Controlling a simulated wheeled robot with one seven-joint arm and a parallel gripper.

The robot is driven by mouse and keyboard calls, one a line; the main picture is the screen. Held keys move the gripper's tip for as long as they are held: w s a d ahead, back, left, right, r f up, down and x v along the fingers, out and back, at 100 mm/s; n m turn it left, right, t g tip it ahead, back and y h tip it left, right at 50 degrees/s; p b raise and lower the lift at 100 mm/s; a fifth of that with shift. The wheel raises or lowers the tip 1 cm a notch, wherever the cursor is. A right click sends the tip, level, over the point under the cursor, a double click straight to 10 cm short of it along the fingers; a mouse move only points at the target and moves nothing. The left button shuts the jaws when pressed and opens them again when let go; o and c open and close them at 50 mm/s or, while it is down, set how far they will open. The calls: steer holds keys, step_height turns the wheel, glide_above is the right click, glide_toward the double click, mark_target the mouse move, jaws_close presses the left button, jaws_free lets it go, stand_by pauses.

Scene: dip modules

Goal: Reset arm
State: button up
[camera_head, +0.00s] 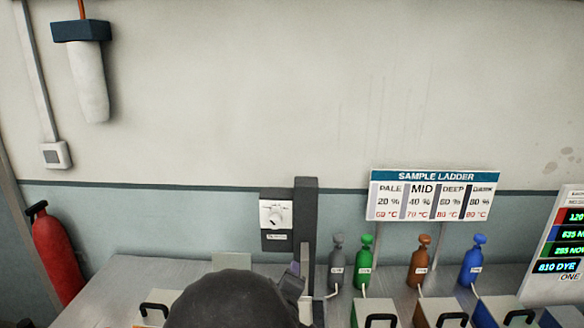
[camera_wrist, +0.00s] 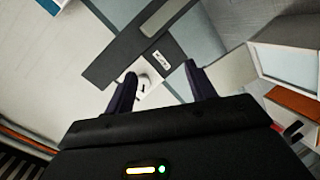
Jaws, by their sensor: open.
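My gripper (camera_wrist: 160,72) is open in the wrist view, with its two dark fingers spread apart and nothing held between them. Beyond the fingers, a white dial (camera_wrist: 147,84) on a dark grey panel shows near the left finger; I cannot tell the exact gap. The head view shows a white dial plate (camera_head: 274,215) with a round knob, on a dark panel beside a dark upright post (camera_head: 306,235). My dark rounded arm part fills the bottom centre of the head view and hides some of the bench; the fingers are not clear there.
Grey, green, brown and blue bottles (camera_head: 364,262) stand at the back of the bench (camera_head: 120,275), behind boxes with black handles. A sample ladder sign (camera_head: 433,195) is above them. A lit display (camera_head: 560,250) is at right, a red extinguisher (camera_head: 57,255) at left.

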steer(key=s+d+f+m+g+y, duration=0.1)
steer(key=s+d+f+m+g, duration=0.65)
steer(key=s+d+g, duration=0.35)
steer(key=s+d+r+m+g, duration=0.1)
steer(key=s+d+m, duration=0.3)
steer(key=s, duration=0.5)
steer(key=shift+s+d+r, duration=0.4)
steer(key=shift+d+r, duration=0.15)
steer(key=shift+d, duration=0.45)
steer(key=shift+m, duration=0.25)
